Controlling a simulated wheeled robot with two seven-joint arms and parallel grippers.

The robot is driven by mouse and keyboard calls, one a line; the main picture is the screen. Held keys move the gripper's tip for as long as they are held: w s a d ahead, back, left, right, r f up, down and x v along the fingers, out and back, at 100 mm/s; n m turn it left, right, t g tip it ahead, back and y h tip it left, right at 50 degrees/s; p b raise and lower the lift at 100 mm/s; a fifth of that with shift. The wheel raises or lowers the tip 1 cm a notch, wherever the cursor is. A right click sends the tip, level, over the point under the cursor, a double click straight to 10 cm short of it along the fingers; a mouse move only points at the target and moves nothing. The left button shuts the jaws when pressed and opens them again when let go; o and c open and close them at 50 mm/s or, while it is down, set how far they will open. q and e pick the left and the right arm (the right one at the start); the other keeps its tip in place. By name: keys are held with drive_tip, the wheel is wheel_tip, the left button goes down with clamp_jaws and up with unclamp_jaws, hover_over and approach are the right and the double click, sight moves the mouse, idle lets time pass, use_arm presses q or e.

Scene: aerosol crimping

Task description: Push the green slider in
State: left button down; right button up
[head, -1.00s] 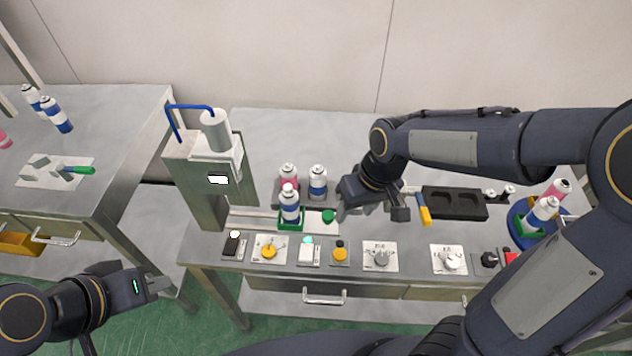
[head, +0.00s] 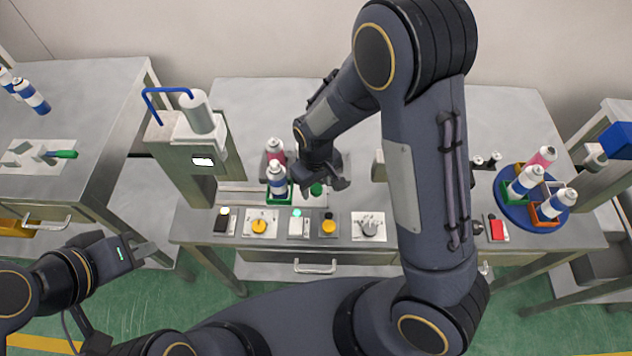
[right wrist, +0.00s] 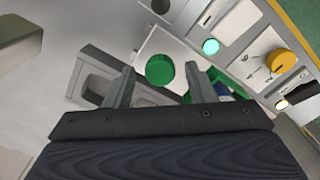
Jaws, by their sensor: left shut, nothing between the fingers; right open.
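The green slider has a green holder (head: 289,198) with a blue and white can (head: 277,181) upright in it, and a round green knob (head: 316,189) to its right on a pale plate. The holder stands on the rail right of the press (head: 190,150). My right gripper (head: 335,183) is open and low, just right of the knob. In the right wrist view the knob (right wrist: 159,70) shows between the spread fingertips; I cannot tell whether they touch it. My left gripper (head: 145,250) is shut and empty, in front of the bench at the left.
A pink can (head: 275,150) stands behind the slider. Knobs and buttons, including a yellow knob (head: 259,226), line the front edge. A blue turntable (head: 520,214) with cans is at the right. My right arm covers the bench's middle right.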

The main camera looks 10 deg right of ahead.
clamp_jaws()
drive_tip(key=w+a, duration=0.1)
drive_tip(key=a, duration=0.2)
drive_tip(key=w+a+b, duration=0.1)
drive_tip(key=a, duration=0.3)
drive_tip(key=w+a, duration=0.1)
drive_tip(key=a, duration=0.3)
drive_tip(key=shift+w+a+f+b, duration=0.1)
drive_tip(key=shift+w+b, duration=0.05)
drive_tip(key=shift+b, duration=0.15)
drive_tip(key=shift+a, duration=0.35)
drive_tip(key=shift+c, duration=1.7)
unclamp_jaws()
drive_tip(key=shift+w, duration=0.1)
drive_tip(key=o, duration=0.3)
drive_tip(key=shift+a, duration=0.15)
drive_tip(key=shift+o, duration=0.2)
